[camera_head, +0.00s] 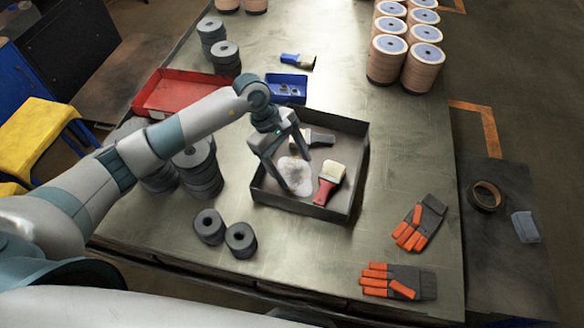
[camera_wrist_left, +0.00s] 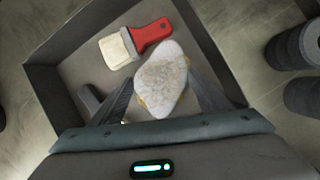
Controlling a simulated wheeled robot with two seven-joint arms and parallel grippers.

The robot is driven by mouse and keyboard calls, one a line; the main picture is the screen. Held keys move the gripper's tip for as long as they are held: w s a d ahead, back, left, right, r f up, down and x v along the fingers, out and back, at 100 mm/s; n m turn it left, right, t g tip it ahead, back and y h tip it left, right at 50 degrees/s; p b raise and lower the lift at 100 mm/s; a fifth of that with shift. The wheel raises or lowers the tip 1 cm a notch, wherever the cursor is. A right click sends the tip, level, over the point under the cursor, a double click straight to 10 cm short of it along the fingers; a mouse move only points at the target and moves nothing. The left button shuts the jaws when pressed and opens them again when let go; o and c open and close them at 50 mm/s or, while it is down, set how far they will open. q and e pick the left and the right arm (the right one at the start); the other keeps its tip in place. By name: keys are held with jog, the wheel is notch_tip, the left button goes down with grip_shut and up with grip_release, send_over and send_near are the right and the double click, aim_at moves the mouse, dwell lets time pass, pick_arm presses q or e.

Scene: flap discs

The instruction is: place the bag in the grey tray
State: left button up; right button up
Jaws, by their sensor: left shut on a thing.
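The bag (camera_head: 295,174) is a small pale pouch with a brownish-grey patch. My left gripper (camera_head: 285,160) is shut on the bag, inside the outline of the grey tray (camera_head: 360,165). In the left wrist view the bag (camera_wrist_left: 162,82) sits between the two fingers (camera_wrist_left: 160,98), with the tray (camera_wrist_left: 55,100) around it. I cannot tell whether the bag touches the tray floor. A red-handled brush (camera_head: 328,184) lies in the tray beside the bag, and a dark-handled brush (camera_head: 318,137) lies behind. My right gripper is not in view.
A red tray (camera_head: 185,92) and a blue bin (camera_head: 287,88) stand behind. Two dark rolls (camera_head: 225,233) stand in front of the tray, and stacked discs (camera_head: 200,170) at its left. Gloves (camera_head: 410,240) lie at the right. Large spools (camera_head: 400,45) stand at the back right.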

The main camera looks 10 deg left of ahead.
pick_arm(q)
jog(key=shift+f+p, duration=0.6)
jog(key=shift+f, duration=0.7)
jog(key=o, duration=2)
jog(key=shift+r, duration=0.1)
jog(key=shift+w+a+r+b, duration=0.15)
jog(key=shift+a+r+b, duration=0.25)
jog(key=shift+r, duration=0.1)
jog(key=shift+b+v, duration=2.05)
jog(key=shift+v, duration=3.2)
